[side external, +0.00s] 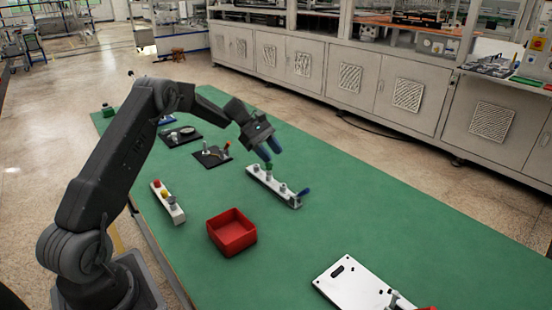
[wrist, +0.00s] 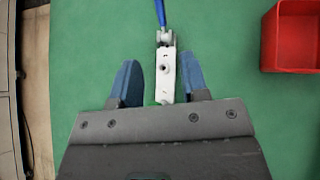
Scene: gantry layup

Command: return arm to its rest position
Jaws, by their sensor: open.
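The white bar fixture (side external: 270,184) carries several small posts and a blue-handled lever at one end. It also shows in the wrist view (wrist: 166,75), below and between the fingers; its lower part is hidden by my gripper. A green piece shows at the fixture's end, partly hidden in the wrist view.
A red open bin (side external: 232,232) stands on the green table (side external: 300,245). A white block with coloured buttons (side external: 168,202) lies left of it. Dark plates with fittings (side external: 212,156) lie behind. A white plate (side external: 352,284) lies at the front. The table's right side is clear.

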